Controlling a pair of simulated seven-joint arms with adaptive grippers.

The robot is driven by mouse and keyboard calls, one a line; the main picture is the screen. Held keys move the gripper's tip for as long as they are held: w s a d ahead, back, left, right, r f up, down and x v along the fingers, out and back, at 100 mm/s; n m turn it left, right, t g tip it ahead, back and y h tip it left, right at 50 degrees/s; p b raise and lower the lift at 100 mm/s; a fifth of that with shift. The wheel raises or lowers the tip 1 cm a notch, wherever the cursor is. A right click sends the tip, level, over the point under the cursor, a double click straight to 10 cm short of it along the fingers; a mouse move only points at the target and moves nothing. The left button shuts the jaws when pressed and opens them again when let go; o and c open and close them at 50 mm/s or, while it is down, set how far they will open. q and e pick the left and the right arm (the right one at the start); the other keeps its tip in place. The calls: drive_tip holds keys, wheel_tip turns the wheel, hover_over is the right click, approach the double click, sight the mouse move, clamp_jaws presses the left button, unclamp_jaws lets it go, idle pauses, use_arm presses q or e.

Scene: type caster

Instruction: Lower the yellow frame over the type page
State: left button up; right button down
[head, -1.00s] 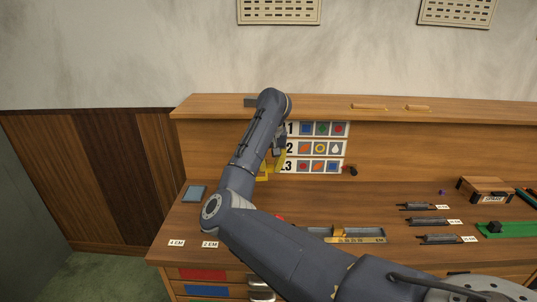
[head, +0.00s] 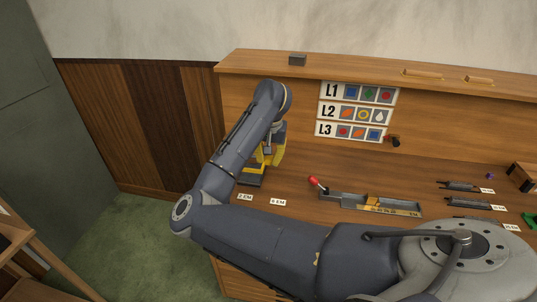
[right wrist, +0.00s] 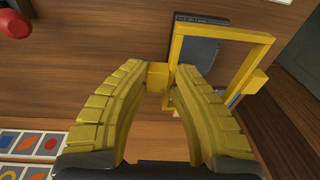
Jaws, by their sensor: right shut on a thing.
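The yellow frame (right wrist: 222,32) is a rectangular open frame with small blocks on its sides. My right gripper (right wrist: 161,72) is shut on the block at its near side; the gripper's yellow fingers also show in the head view (head: 277,153). The type page (right wrist: 196,50) looks like a dark grey-blue slab and shows through the frame's opening. Its far end sticks out past the frame in the right wrist view, so the two look offset. I cannot tell the height gap. In the head view the frame (head: 251,170) is at the bench's left end, partly behind my arm. My left gripper is not in view.
A long grey tray (head: 345,198) with a red knob (head: 313,181) lies right of the gripper. A card of coloured symbols (head: 357,112) is on the back panel, with a small dark knob (head: 394,140) beside it. White labels (head: 278,202) lie along the bench front.

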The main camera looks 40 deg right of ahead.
drive_tip(key=shift+f, duration=2.55)
drive_tip(key=shift+f, duration=0.65)
drive_tip(key=c, duration=1.1)
unclamp_jaws()
